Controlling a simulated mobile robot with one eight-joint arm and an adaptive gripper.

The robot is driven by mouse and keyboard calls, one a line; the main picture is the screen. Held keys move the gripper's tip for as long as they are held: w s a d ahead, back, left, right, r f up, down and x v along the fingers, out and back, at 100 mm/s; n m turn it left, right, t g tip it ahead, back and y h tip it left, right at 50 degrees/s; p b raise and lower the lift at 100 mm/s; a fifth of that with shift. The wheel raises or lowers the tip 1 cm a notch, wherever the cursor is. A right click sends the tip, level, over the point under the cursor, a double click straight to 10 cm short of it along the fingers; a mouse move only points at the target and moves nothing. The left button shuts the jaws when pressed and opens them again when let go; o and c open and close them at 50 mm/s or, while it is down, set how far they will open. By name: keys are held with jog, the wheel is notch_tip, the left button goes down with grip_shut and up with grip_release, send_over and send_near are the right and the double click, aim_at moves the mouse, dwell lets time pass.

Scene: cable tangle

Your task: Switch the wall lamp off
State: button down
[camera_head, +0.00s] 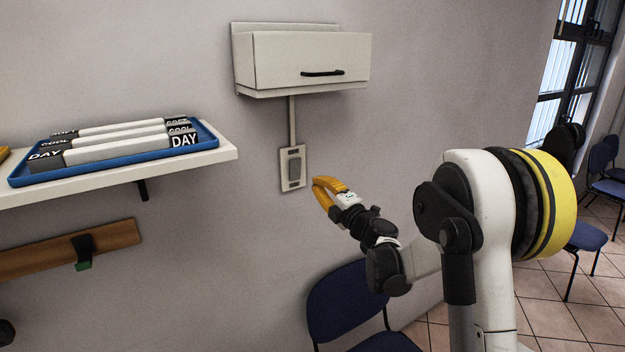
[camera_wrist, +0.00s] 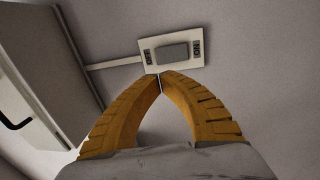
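A pale wall switch plate (camera_head: 293,168) with a grey rocker is fixed to the wall below a white cabinet. My gripper (camera_head: 318,187) has orange fingers and is just right of the plate's lower part in the head view. In the wrist view the fingertips (camera_wrist: 161,80) meet with nothing between them, near the plate's edge. I cannot tell whether they touch it. No lamp is clearly visible.
The white cabinet (camera_head: 310,60) with a black handle hangs above, joined to the plate by a conduit (camera_head: 292,120). A shelf (camera_head: 215,156) with a blue tray (camera_head: 110,158) of boxed tubes is at left. A blue chair (camera_head: 345,303) stands below my arm.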

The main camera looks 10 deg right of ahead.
aim_at(294, 162)
jog(key=p+x, duration=0.1)
jog(key=x, duration=1.1)
jog(key=shift+w, duration=0.1)
jog(key=shift+w+a+b, duration=0.2)
jog(key=shift+w+b, duration=0.3)
jog(key=shift+b, duration=0.2)
jog(key=shift+r, duration=0.2)
jog(key=shift+s, duration=0.15)
